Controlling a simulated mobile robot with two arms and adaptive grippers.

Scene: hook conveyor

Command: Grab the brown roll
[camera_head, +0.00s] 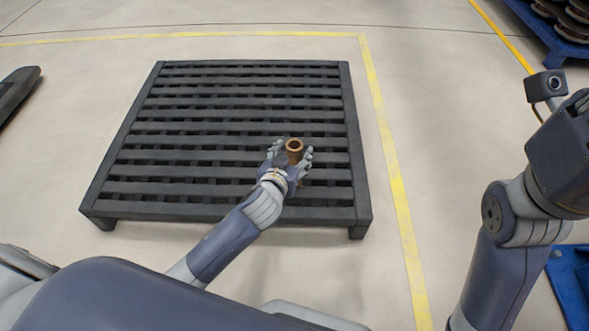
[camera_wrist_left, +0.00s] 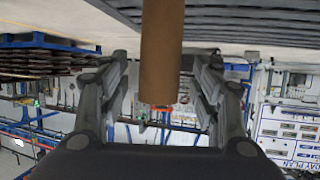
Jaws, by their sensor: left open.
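The brown roll (camera_head: 294,150) stands upright on the dark slatted pallet (camera_head: 240,187), toward its front right. Its hollow top end faces up in the head view. My left gripper (camera_head: 292,153) is open, with one finger on each side of the roll. In the left wrist view the roll (camera_wrist_left: 160,50) hangs down from the top of the picture between the open fingers (camera_wrist_left: 160,92). Gaps show between it and both fingers. The lower part of the roll is partly hidden by my gripper in the head view. My right arm shows at the right, but its fingers are out of view.
The rest of the pallet is bare. Yellow floor lines (camera_head: 383,130) run behind and to the right of it. A blue pallet with brown round parts (camera_head: 565,22) stands at the top right. A dark object (camera_head: 15,92) lies at the left edge. The floor between is clear.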

